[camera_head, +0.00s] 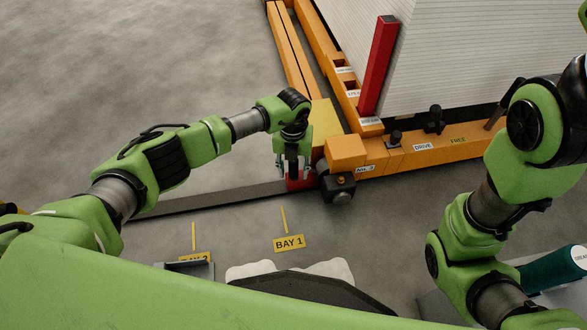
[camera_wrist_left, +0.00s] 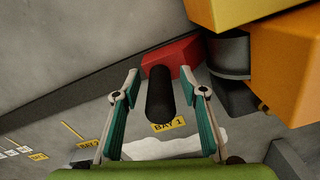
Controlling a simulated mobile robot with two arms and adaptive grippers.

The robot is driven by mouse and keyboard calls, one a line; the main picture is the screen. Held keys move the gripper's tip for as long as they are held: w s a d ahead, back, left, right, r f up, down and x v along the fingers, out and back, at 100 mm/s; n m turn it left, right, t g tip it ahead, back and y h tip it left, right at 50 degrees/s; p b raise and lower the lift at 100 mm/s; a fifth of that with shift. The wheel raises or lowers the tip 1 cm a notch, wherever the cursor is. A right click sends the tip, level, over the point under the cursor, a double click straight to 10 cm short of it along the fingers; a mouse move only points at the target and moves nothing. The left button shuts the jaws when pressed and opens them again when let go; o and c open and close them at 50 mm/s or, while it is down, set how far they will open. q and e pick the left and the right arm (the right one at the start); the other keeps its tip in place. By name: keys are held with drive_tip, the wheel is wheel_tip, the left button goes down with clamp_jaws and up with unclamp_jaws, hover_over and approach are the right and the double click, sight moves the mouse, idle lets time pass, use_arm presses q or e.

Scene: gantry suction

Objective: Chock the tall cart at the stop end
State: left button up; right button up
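The tall cart (camera_head: 345,152) is an orange frame bearing a high stack of white sheets (camera_head: 460,50). Its dark wheel (camera_head: 340,188) shows at the near corner, and also in the left wrist view (camera_wrist_left: 229,55). A red chock (camera_head: 302,182) with a black upright handle sits low by the rail, close beside that wheel; whether they touch is unclear. In the left wrist view the chock (camera_wrist_left: 180,58) lies ahead of my left gripper (camera_wrist_left: 160,82). My left gripper is open, its fingers on either side of the handle with gaps showing. My right gripper is out of view.
A dark floor rail (camera_head: 215,198) runs left from the wheel. A red post (camera_head: 380,65) stands on the cart frame. A yellow BAY 1 label (camera_head: 289,243) marks the floor. A teal container (camera_head: 553,270) is at lower right. The floor at upper left is clear.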

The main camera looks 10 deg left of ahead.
use_arm(q)
wheel_tip(320, 180, up, 12)
drive_tip(key=shift+r, duration=0.1)
idle(0.4)
